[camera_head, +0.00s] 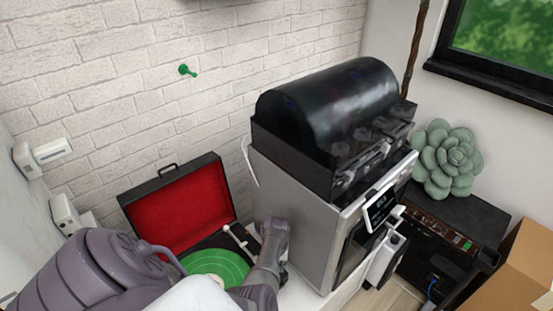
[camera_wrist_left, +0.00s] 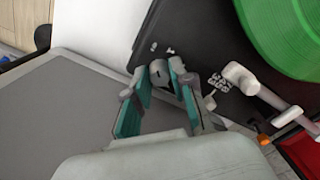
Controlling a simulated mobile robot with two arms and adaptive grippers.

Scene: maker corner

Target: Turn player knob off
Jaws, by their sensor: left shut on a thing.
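The record player (camera_head: 212,238) stands open at the lower left of the head view, with a red-lined lid (camera_head: 180,205) and a green record (camera_head: 215,266). In the left wrist view its black deck (camera_wrist_left: 190,35) carries a small round grey knob (camera_wrist_left: 160,68), the green record (camera_wrist_left: 285,35) and a pale tonearm (camera_wrist_left: 245,80). My left gripper (camera_wrist_left: 161,74) is shut on the knob, its teal-padded fingers on either side of it. In the head view my left arm covers the knob and the fingertips. My right gripper is not in view.
A grey boxy machine (camera_head: 290,220) with a display stands close right of the player, topped by a black domed unit (camera_head: 330,105). A succulent (camera_head: 445,160) and a cardboard box (camera_head: 520,265) are farther right. A brick wall (camera_head: 90,75) is behind.

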